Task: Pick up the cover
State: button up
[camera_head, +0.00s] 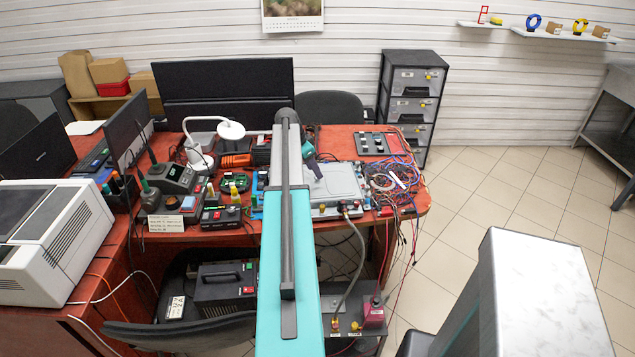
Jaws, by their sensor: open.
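A light grey, flat panel that looks like the cover (345,182) lies on top of a unit on the red desk, just right of my teal arm. Its left part is hidden by my arm. What I take to be my gripper (315,172) is at the end of my wrist, over the upper left of this panel. It is small in the view and its fingers are hard to make out. It is open, and I see nothing held in it. I cannot tell whether it touches the panel.
A tangle of coloured wires (390,178) lies right of the panel, and a hose (358,250) hangs from the desk's front. Boards, tools and a white lamp (231,130) crowd the left. A drawer unit (411,100) stands behind.

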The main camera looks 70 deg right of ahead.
jog(key=shift+p+x, duration=0.5)
jog(key=shift+x, duration=1.15)
jog(key=shift+a, duration=0.1)
grip_shut()
jog(key=shift+r, duration=0.15)
jog(key=shift+r+b, duration=0.8)
jog(key=shift+r, duration=0.4)
jog(key=s+a+r+b, duration=0.2)
jog(key=a+b, duration=0.2)
jog(key=a, duration=1.2)
jog(key=shift+r, duration=0.15)
